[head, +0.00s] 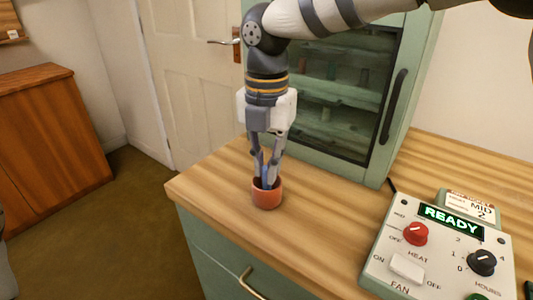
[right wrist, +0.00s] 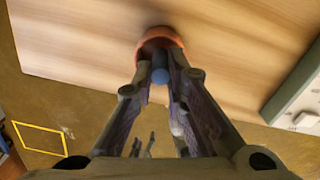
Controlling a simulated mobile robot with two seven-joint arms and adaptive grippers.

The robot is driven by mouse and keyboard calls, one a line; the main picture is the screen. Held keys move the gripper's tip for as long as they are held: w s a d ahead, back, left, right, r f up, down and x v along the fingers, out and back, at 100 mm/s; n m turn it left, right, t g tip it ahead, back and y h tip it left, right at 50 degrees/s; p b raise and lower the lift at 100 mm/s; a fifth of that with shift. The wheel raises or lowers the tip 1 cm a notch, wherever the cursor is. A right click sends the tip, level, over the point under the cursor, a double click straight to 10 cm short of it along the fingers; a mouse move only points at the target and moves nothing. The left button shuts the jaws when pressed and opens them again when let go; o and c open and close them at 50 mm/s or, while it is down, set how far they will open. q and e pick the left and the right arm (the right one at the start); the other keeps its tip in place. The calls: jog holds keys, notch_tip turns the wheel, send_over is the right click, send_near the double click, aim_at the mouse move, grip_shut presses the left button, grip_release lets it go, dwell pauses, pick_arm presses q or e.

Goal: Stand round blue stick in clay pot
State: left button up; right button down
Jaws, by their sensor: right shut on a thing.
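The clay pot (head: 267,198) stands upright on the wooden table near its front left corner. It also shows in the right wrist view (right wrist: 160,34). My right gripper (head: 265,178) points down at the pot's mouth, its fingertips at or just inside the rim. It is shut on the round blue stick (right wrist: 160,75), whose round end shows between the fingers. In the head view a bit of blue (head: 264,168) shows between the fingers; the stick's lower end is hidden, so I cannot tell whether it touches the pot's bottom. My left gripper is not in view.
A green cabinet (head: 407,110) with a dark glass door stands behind the pot. A control box (head: 440,252) with a READY display and knobs sits at the right. The table (head: 320,215) is bare between pot and box. Its left edge is close to the pot.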

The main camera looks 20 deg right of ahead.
jog(key=c, duration=1.5)
grip_release()
jog(key=shift+c, duration=0.2)
notch_tip(320, 180, up, 12)
